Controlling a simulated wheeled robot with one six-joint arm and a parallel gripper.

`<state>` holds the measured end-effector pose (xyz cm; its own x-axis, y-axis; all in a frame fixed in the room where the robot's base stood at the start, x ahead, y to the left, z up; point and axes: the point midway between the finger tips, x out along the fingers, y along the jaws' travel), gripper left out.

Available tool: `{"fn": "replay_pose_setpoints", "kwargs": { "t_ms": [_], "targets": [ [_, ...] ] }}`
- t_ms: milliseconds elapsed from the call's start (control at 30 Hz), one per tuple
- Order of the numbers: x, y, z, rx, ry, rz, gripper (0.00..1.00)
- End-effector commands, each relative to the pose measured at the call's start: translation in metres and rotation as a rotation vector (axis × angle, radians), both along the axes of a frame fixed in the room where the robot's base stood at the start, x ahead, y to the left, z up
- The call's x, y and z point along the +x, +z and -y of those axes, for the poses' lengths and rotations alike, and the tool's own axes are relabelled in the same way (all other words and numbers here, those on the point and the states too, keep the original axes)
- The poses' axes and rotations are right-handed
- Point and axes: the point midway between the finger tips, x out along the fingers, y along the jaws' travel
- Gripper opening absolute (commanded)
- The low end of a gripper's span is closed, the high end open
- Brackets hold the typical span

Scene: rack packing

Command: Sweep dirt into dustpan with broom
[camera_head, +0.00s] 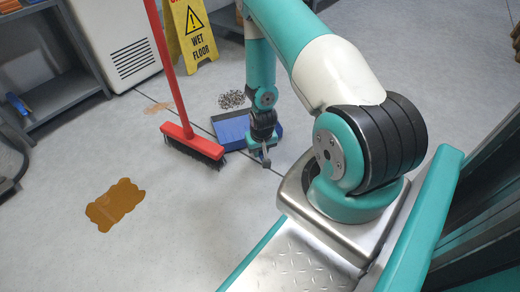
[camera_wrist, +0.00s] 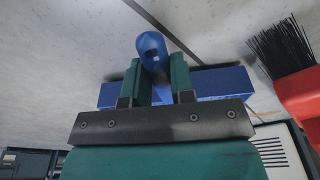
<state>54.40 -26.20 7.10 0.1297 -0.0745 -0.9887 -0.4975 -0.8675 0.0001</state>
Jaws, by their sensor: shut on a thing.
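A blue dustpan (camera_head: 233,129) lies on the grey floor, partly hidden behind my arm. My gripper (camera_head: 264,158) is low over its near side; in the wrist view my gripper (camera_wrist: 158,85) is shut on the dustpan's blue handle (camera_wrist: 151,48), with the pan (camera_wrist: 215,82) behind the fingers. A red broom (camera_head: 192,140) stands just left of the dustpan, its dark bristles on the floor and its red stick (camera_head: 160,40) rising up. In the wrist view the broom head (camera_wrist: 300,95) is at the right. A pile of dark dirt (camera_head: 232,99) lies just beyond the dustpan.
A yellow wet floor sign (camera_head: 195,35) stands behind the dirt, beside a white vented cabinet (camera_head: 125,55). A brown spill (camera_head: 115,203) lies at the left, and a smaller tan patch (camera_head: 159,107) behind the broom. A grey shelf (camera_head: 62,92) is at the far left.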

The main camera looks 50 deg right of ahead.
Motion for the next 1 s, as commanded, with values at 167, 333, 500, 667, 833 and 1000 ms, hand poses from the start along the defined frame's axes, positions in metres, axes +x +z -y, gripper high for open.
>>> {"fn": "replay_pose_setpoints", "kwargs": {
  "t_ms": [167,333,500,667,833,1000],
  "targets": [
    [0.0,-0.004,0.0,0.0,0.0,0.001,0.0],
    [0.0,-0.008,0.0,0.0,0.0,0.001,0.0],
    [0.0,-0.01,0.0,0.0,0.0,0.001,0.28],
    [0.0,-0.01,0.0,0.0,0.0,0.001,0.53],
    [0.0,-0.01,0.0,0.0,0.0,-0.001,0.53],
    [-0.001,0.001,-0.001,0.0,0.0,0.0,0.53]
  ]
}}
